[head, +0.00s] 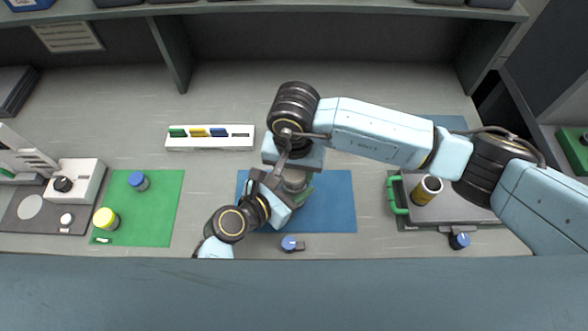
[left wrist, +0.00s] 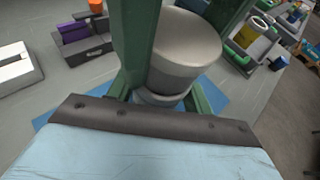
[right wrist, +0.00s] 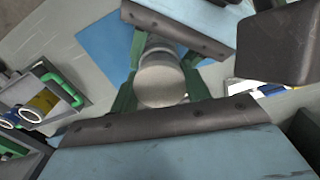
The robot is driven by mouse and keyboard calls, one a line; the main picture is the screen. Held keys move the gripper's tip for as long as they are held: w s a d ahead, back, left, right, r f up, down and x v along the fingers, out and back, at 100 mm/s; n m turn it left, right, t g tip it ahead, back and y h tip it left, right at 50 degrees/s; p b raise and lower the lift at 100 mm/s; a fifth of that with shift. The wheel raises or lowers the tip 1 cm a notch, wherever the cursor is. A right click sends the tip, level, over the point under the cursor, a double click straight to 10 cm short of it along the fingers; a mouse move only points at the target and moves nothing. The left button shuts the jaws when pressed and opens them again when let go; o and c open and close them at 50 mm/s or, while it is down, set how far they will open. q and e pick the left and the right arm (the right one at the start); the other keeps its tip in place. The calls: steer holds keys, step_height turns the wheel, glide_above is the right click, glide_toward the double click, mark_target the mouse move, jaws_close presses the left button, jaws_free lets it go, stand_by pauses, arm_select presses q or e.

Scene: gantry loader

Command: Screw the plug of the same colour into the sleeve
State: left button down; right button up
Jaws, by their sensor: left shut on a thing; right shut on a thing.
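A grey cylindrical piece (head: 296,181) is between my two grippers above the blue mat (head: 335,200). In the left wrist view a wide grey cylinder (left wrist: 187,45) sits between the green fingers, with a narrower grey part below it. In the right wrist view a round grey end (right wrist: 160,82) sits between the green fingers, with more grey behind it. My right gripper (head: 294,172) is shut on a grey part from above. My left gripper (head: 297,192) is shut on a grey part from the front left. The joint between the parts is hidden by fingers.
A green mat (head: 165,205) at left holds a blue-topped cylinder (head: 138,181) and a yellow-topped one (head: 106,218). A white rack (head: 210,145) stands behind. At right is a grey tray (head: 455,207) with a yellow cylinder (head: 426,190). A blue-ended piece (head: 290,243) lies in front.

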steer(key=m, duration=0.5)
steer(key=shift+m, duration=0.3)
steer(key=m, duration=0.3)
steer(key=shift+m, duration=0.3)
steer(key=m, duration=0.9)
steer(key=o, duration=1.1)
steer(key=shift+s, duration=0.1)
